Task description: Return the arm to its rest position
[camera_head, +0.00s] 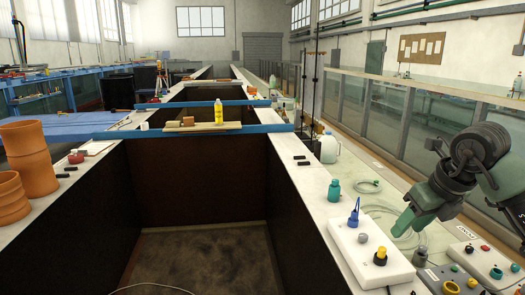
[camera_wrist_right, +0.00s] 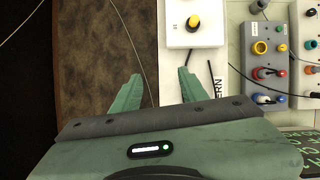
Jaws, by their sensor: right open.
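My right arm comes in from the right in the head view, with its green gripper (camera_head: 404,223) pointing down and left above the right-hand ledge. In the right wrist view the two green fingers of this gripper (camera_wrist_right: 160,91) are spread apart, with nothing held between them. A white box (camera_wrist_right: 177,38) with a yellow knob (camera_wrist_right: 193,23) lies ahead of the fingers, apart from them. My left gripper is not in view.
Grey control boxes (camera_wrist_right: 259,79) with coloured knobs sit right of the white box. A teal bottle (camera_head: 334,190), a pale jug (camera_head: 328,148) and coiled clear tubing (camera_head: 368,186) are on the ledge (camera_head: 308,178). A deep open channel (camera_head: 205,255) lies to the left.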

